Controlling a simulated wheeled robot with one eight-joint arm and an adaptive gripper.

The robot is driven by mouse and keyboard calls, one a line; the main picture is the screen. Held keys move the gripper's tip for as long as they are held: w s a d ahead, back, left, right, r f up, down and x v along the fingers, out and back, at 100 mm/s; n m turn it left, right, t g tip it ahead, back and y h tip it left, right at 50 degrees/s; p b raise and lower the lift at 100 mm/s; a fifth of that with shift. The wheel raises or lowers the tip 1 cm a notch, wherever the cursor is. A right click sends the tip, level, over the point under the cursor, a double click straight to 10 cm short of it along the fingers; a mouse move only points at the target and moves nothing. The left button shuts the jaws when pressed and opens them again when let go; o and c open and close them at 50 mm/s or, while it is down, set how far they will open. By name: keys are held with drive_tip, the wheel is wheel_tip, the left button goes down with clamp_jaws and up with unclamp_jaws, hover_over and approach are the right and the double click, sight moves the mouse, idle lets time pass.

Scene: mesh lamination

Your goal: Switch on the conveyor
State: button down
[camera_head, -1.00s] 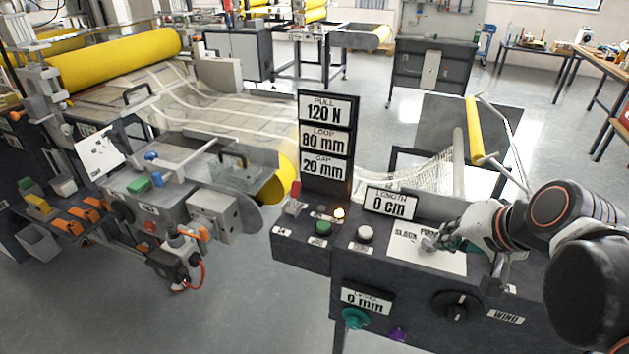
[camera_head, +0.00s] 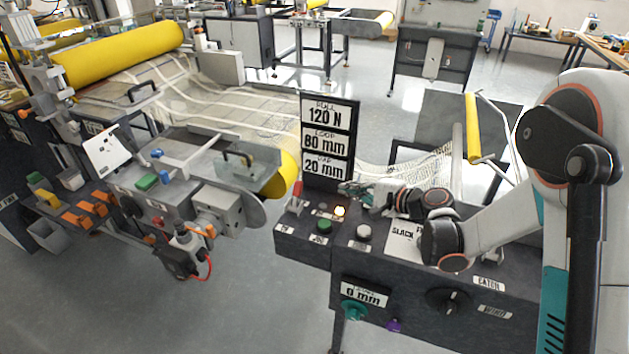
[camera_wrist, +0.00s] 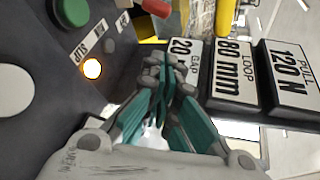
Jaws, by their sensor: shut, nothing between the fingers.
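The control console (camera_head: 290,240) carries a red-handled lever (camera_head: 297,192), a green button (camera_head: 324,228), a white button (camera_head: 364,231) and a lit amber lamp (camera_head: 340,211). I cannot tell which control is the conveyor's. My gripper (camera_head: 345,188) is shut and empty, above the console just in front of the sign panel and right of the red lever. In the wrist view my gripper's fingertips (camera_wrist: 172,66) are together, beside the lamp (camera_wrist: 92,68) and the "20 mm" gap plate (camera_wrist: 184,75). The red handle (camera_wrist: 155,6) and green button (camera_wrist: 72,10) are partly cut off at the top.
The upright sign panel (camera_head: 327,142) stands close to my fingers. Mesh (camera_head: 415,172) lies behind my forearm. A dark knob (camera_head: 449,301), a teal knob (camera_head: 354,309) and a purple knob (camera_head: 393,325) are on the console front. The laminator with its yellow roller (camera_head: 120,55) is at left.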

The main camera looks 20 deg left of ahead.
sight(297, 194)
drive_tip(key=shift+m+y, duration=0.6)
drive_tip(key=shift+y, duration=0.2)
drive_tip(key=a+f, duration=0.2)
drive_tip(key=f, duration=0.1)
drive_tip(key=shift+w+a+f+p, duration=0.2)
drive_tip(key=shift+w+a+p, duration=0.05)
drive_tip(key=shift+a+p, duration=0.15)
drive_tip(key=shift+s+a+f+y, duration=0.1)
drive_tip(key=shift+a+f+y, duration=0.1)
drive_tip(key=shift+f+y, duration=0.15)
drive_tip(key=shift+a+f, duration=0.1)
drive_tip(key=b+x, duration=0.2)
drive_tip(key=x, duration=0.6)
drive_tip(key=shift+a+f, duration=0.15)
drive_tip(key=shift+f, duration=0.05)
drive_tip(key=shift+w+a, duration=0.35)
drive_tip(key=shift+a, duration=0.3)
